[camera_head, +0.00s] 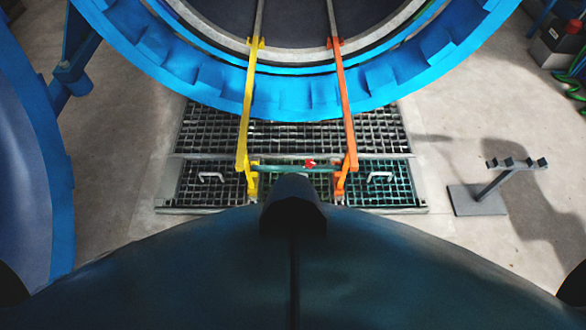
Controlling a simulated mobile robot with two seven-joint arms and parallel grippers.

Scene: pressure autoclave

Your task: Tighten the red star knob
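A small red knob (310,163) sits on a green crossbar (284,169). The crossbar spans between a yellow rail (246,112) on the left and an orange rail (346,112) on the right, near their front ends. The knob is too small here to make out its star shape or how tight it is. Neither of my grippers is in view, and nothing is seen touching the knob. My own dark body fills the bottom of the view, below the rails' front ends.
The rails run back into the blue ring (290,107) of the autoclave opening. A blue door (30,170) stands at the left. Floor grating (385,135) lies beneath the rails. A grey stand (478,203) stands on the right.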

